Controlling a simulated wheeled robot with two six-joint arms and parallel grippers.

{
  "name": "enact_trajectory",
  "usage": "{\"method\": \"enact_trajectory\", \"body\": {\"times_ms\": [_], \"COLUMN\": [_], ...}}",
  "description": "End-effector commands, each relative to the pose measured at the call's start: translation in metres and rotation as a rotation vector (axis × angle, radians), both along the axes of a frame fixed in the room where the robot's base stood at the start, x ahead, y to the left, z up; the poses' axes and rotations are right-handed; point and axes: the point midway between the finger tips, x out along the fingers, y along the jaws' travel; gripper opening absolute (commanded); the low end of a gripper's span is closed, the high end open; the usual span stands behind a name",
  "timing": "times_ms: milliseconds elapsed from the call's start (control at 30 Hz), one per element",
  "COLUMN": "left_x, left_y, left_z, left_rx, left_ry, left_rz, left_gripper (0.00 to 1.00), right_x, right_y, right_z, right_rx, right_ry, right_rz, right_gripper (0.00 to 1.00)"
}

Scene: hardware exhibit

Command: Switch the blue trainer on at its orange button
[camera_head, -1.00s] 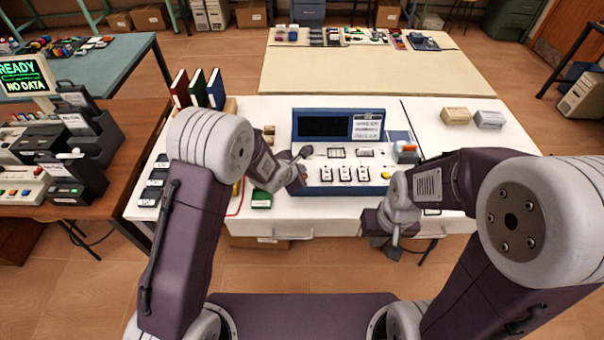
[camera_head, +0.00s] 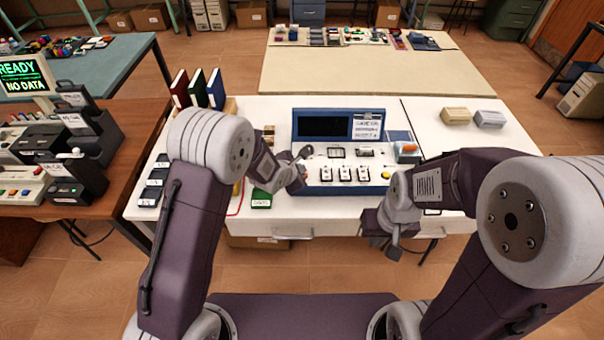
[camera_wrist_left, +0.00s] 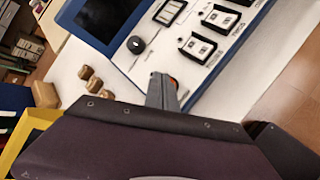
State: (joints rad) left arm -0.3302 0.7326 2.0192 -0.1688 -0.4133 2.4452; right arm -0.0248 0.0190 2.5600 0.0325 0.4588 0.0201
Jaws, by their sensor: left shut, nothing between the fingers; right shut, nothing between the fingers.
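The blue trainer (camera_head: 338,114) stands on the white table, with a dark screen and a white control panel. It also shows in the left wrist view (camera_wrist_left: 262,18). Its orange button (camera_wrist_left: 173,82) peeks out right beside my left fingertips in that view; most of it is hidden behind them, and I cannot tell whether they touch. My left gripper (camera_head: 299,183) is shut and empty at the trainer's front left corner; it also shows in the left wrist view (camera_wrist_left: 162,92). My right gripper (camera_head: 394,251) is shut and empty, low at the table's front edge.
Red, dark and blue binders (camera_head: 198,89) stand behind my left arm. A green box (camera_head: 261,199) lies left of the trainer. A yellow button (camera_head: 386,175) is on the panel's right. Tan and grey boxes (camera_head: 456,116) sit at the right; the table around them is clear.

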Motion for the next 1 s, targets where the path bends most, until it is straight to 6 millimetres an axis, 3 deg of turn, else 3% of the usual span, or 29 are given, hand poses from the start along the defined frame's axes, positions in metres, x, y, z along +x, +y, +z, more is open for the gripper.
{"method": "enact_trajectory", "body": {"times_ms": [533,1000], "left_x": [0.000,0.000], "left_y": [0.000,0.000], "left_z": [-0.008,0.003], "left_rx": [0.001,0.001], "left_ry": [0.001,0.001], "left_rz": [0.000,0.000], "left_gripper": [0.00,0.00], "right_x": [0.000,0.000], "right_y": [0.000,0.000], "right_z": [-0.003,0.009], "right_rx": [0.000,0.000], "right_ry": [0.000,0.000], "right_rz": [0.000,0.000], "right_gripper": [0.00,0.00]}}
